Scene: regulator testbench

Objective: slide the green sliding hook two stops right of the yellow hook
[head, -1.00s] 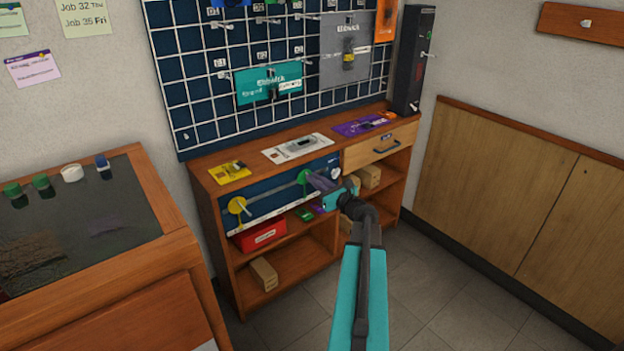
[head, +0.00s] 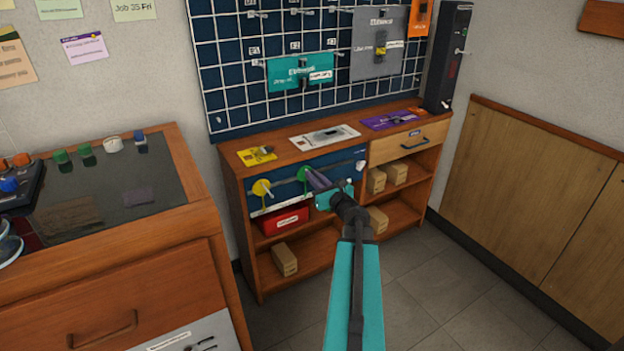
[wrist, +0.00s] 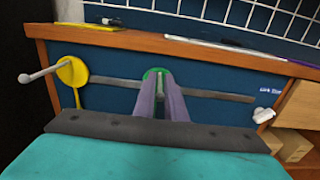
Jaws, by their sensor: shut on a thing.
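The green sliding hook (head: 302,174) sits on the grey rail (wrist: 215,95) of a dark blue panel on the bench front. In the wrist view, the green hook (wrist: 150,73) is mostly hidden behind my fingers, near the middle of the rail. The yellow hook (head: 261,188) is at the rail's left end, apart from the green one; it also shows in the wrist view (wrist: 72,72) with its peg sticking out left. My gripper (head: 309,176) is shut on the green hook; its fingers (wrist: 158,80) cover the hook's peg. I cannot make out stop marks.
Yellow (head: 257,156), white (head: 325,135) and purple (head: 390,119) packs lie on the bench top above. A red bin (head: 284,219) and several wooden blocks are on the shelves below. A drawer (head: 409,145) is right of the panel. The rail right of the green hook looks clear.

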